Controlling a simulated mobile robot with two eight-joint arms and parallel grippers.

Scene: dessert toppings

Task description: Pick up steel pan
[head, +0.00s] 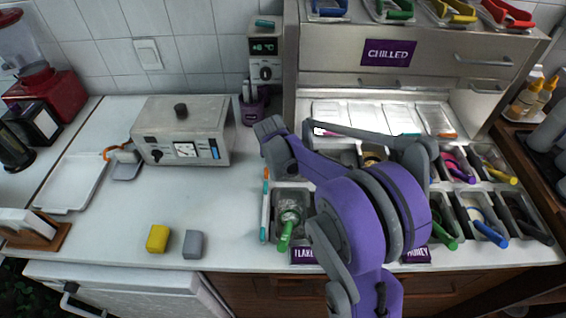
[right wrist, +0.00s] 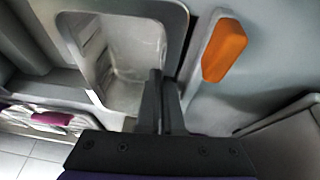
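In the right wrist view, an empty steel pan (right wrist: 137,62) with a raised rim sits below my right gripper (right wrist: 164,78). The gripper's two dark fingers are close together at the pan's right-hand rim. I cannot tell whether they are clamped on that rim or merely beside it. In the head view my purple right arm covers the middle of the topping pans, and I cannot make out its fingertips. A steel pan (head: 276,196) with a green-handled tool (head: 287,232) stands at the front left of the rail. My left gripper is not in view.
An orange-ended tool (right wrist: 225,50) lies beside the pan; an orange and teal tool (head: 265,205) shows left of the rail. A yellow block (head: 158,238) and grey block (head: 193,243) lie on the counter. A steel appliance (head: 185,130) stands behind. The left counter's middle is clear.

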